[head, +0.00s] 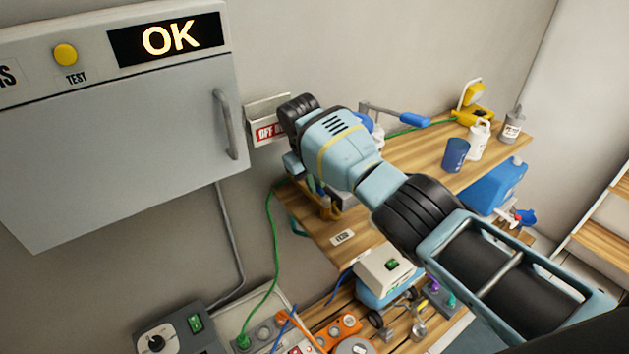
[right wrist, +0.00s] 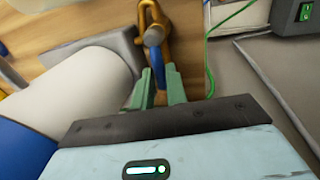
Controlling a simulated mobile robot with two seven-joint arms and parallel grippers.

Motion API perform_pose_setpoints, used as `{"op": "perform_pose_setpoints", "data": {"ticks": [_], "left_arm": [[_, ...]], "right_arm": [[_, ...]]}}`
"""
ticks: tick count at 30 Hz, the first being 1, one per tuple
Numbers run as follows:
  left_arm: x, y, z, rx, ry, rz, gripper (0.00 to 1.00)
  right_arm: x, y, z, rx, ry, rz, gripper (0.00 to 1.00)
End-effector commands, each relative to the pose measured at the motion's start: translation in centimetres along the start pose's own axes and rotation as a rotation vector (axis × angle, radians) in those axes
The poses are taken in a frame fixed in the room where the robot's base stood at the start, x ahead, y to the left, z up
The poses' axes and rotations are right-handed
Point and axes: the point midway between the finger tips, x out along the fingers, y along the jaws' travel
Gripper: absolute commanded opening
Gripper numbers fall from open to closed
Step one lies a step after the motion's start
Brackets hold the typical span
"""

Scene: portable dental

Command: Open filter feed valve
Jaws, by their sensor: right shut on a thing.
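The feed valve (right wrist: 150,14) is a brass body with a blue handle (right wrist: 154,52), seen at the top middle of the right wrist view. My right gripper (right wrist: 158,76) has its green fingers on either side of the blue handle and is shut on it. In the head view my right arm covers most of this spot, and only a brass part (head: 329,212) shows below it, by the bench edge. A white cylinder with a blue part (right wrist: 84,88) lies close left of the fingers. My left gripper is in neither view.
A grey cabinet (head: 110,160) with a lit "OK" display (head: 168,39) hangs at the left. The wooden bench (head: 408,158) holds a blue cup (head: 455,154) and bottles. Power sockets and cables crowd the lower shelf. A green cable (right wrist: 232,22) runs right of the valve.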

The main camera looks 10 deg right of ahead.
Motion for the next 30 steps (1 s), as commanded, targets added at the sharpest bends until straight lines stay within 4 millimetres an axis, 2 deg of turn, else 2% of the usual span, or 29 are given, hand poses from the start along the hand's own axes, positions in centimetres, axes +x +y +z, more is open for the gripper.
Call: {"op": "perform_pose_setpoints", "data": {"ticks": [11, 12, 17, 25, 30], "left_arm": [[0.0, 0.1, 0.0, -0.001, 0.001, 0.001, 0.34], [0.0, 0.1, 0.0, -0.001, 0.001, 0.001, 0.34], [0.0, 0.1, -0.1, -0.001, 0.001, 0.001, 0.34], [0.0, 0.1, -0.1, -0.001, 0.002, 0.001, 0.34], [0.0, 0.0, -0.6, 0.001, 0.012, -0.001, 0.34]], "right_arm": [[0.1, 0.0, 0.1, 0.008, -0.004, -0.001, 0.0], [0.1, 0.0, 0.1, 0.008, -0.004, -0.001, 0.17], [0.1, 0.1, 0.1, 0.007, -0.003, -0.001, 0.36], [-0.1, 0.1, 0.0, 0.006, -0.001, 0.0, 0.36], [-1.9, 0.1, -0.1, 0.006, 0.003, 0.0, 0.36]]}}
